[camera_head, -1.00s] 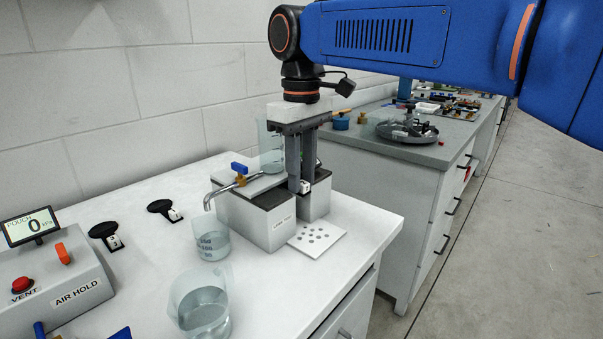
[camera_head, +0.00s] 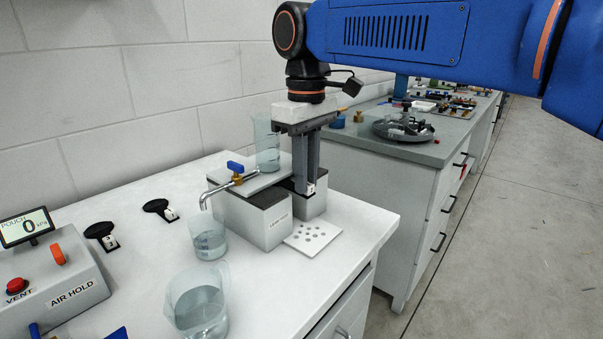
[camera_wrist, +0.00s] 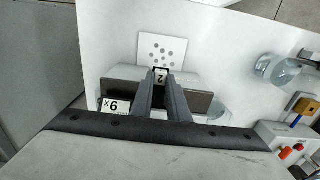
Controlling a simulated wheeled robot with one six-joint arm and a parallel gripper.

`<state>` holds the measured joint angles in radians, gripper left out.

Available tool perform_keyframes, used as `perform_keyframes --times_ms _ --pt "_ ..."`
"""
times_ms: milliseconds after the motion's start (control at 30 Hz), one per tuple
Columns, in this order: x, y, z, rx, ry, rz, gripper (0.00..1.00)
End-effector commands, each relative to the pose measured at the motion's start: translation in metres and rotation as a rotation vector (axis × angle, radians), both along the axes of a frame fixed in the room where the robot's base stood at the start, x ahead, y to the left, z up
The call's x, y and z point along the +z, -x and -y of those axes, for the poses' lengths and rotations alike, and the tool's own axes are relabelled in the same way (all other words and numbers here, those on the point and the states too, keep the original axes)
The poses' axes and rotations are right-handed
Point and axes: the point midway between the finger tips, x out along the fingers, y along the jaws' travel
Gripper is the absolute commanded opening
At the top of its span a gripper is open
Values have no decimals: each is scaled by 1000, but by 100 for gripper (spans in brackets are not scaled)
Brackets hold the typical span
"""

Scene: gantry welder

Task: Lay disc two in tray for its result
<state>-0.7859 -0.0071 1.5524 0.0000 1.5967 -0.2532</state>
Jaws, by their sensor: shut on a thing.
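My gripper (camera_head: 307,190) points down and is shut on disc two, whose white tag (camera_wrist: 160,75) reads 2 between the fingertips in the wrist view. The disc's own body is mostly hidden. In the head view the fingertips are beside the grey test block (camera_head: 262,218) with a pale top, above the bench, close behind a white plate with several holes (camera_head: 312,238). That plate also shows ahead of the fingertips in the wrist view (camera_wrist: 178,41). No result tray can be told for certain by its marking.
Two black pieces with white tags (camera_head: 102,233) (camera_head: 157,206) lie at the left. Two beakers (camera_head: 198,308) (camera_head: 208,243) stand in front of the block, a tall one (camera_head: 267,150) behind. The AIR HOLD box (camera_head: 50,285) is at left. A far bench holds a round dish (camera_head: 403,133).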

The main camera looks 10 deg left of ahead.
Motion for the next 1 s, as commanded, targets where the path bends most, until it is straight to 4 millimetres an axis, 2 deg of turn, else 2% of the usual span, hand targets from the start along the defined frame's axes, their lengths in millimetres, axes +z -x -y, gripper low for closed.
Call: perform_keyframes --times_ms 1000 --pt "2 21 36 -1 -1 2 0"
